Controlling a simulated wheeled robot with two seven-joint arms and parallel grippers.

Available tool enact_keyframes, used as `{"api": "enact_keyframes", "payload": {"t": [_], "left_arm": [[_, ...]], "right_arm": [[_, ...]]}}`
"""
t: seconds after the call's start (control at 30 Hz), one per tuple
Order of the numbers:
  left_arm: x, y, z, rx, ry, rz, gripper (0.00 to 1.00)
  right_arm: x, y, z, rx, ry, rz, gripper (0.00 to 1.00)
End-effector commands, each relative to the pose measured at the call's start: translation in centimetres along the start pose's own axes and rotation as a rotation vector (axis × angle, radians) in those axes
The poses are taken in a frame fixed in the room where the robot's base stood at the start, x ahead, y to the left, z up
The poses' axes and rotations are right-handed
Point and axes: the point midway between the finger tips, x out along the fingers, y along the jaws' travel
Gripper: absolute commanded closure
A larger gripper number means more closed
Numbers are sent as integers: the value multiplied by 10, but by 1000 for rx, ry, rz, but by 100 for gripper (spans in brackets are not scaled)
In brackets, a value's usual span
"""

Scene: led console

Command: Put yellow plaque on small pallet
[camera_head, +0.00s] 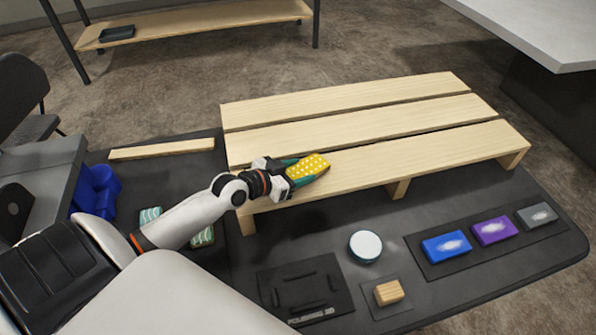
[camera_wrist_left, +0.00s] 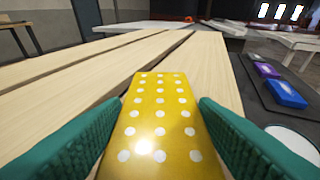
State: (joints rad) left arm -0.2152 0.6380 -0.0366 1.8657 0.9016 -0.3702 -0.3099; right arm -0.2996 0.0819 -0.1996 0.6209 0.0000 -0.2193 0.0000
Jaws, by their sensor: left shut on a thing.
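The yellow plaque (camera_head: 309,167) with white dots is between the green fingers of my left gripper (camera_head: 298,170), which is shut on it. It also fills the lower middle of the left wrist view (camera_wrist_left: 158,125), with a green finger on each side. The small pallet (camera_head: 370,135), of light wooden slats, stands on the dark table. The plaque is over the pallet's front slat, towards its left part. I cannot tell whether it touches the slat. My right gripper is not in view.
Blue (camera_head: 446,246), purple (camera_head: 494,230) and grey (camera_head: 537,215) blocks lie on a dark strip at the right. A round white-topped item (camera_head: 365,245), a small wooden block (camera_head: 388,292) and a black tray (camera_head: 305,289) are in front. A loose plank (camera_head: 162,149) lies left.

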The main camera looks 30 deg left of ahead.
Motion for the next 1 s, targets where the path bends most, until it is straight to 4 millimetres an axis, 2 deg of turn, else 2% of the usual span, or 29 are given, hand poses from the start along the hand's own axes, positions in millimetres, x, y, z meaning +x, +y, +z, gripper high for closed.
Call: {"api": "enact_keyframes", "payload": {"t": [0.33,0.37,0.47,0.5,0.83,1.0], "left_arm": [[2,0,-5,2,-2,0,70],[2,0,-4,1,-2,0,43],[2,0,-4,1,-2,0,26],[2,0,-4,1,-2,0,24],[-1,0,-1,2,-1,1,24],[-23,0,-4,4,3,0,24]], "right_arm": [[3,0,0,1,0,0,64],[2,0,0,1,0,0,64],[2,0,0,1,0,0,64],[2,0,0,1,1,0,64],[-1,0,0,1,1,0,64],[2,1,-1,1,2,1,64]]}}
